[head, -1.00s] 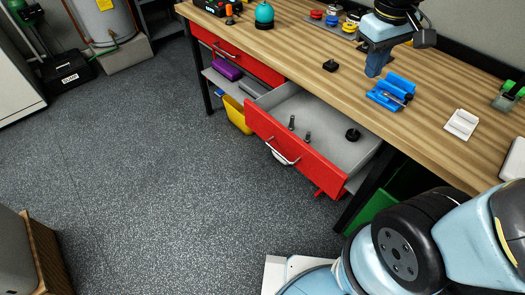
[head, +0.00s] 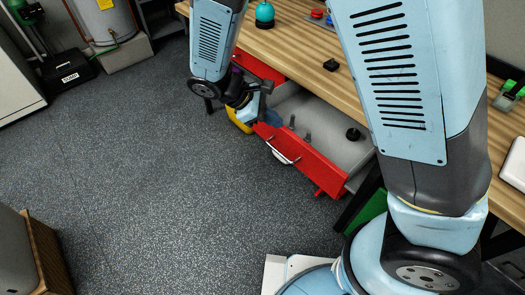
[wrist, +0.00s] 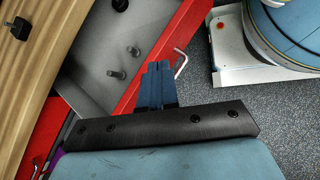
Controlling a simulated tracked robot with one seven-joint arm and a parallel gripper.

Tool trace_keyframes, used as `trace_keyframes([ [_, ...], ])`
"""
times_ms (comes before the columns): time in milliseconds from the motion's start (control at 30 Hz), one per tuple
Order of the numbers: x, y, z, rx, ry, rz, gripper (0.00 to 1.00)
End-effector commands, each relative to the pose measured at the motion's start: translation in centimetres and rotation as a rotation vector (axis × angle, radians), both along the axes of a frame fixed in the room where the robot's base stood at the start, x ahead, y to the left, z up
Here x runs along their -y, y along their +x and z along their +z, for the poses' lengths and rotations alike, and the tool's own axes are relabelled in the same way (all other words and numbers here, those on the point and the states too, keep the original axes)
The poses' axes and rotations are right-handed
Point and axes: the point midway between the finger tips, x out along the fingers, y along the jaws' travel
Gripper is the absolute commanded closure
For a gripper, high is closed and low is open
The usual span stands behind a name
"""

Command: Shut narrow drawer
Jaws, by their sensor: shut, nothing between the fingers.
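The narrow drawer (head: 325,172) is pulled open from under the workbench, with a red front, a silver handle (head: 282,152) and a grey inside. Several small dark pegs or knobs stand in it. My gripper (head: 252,116) is shut and empty at the left end of the drawer front, partly hidden by my wrist. In the wrist view, my gripper's blue fingers (wrist: 158,66) overlap the red front (wrist: 181,31), close beside the handle (wrist: 180,62). Whether they touch the front cannot be told.
The wooden workbench top (head: 290,60) lies above the drawer, with a black block (head: 331,65) on it. A second red drawer front (head: 260,68) is partly hidden behind my arm. The grey floor in front is open.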

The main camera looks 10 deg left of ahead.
Motion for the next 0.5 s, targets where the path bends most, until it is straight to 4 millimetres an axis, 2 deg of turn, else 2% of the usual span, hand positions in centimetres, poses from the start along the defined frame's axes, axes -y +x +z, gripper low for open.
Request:
trace_keyframes([
  [33,-1.1,-0.7,-1.2,-0.002,-0.048,0.055,1.00],
  [200,-4.1,-2.5,-4.4,0.001,-0.194,0.225,1.00],
  [500,-8.6,-6.3,-9.6,0.053,-0.456,0.519,1.00],
])
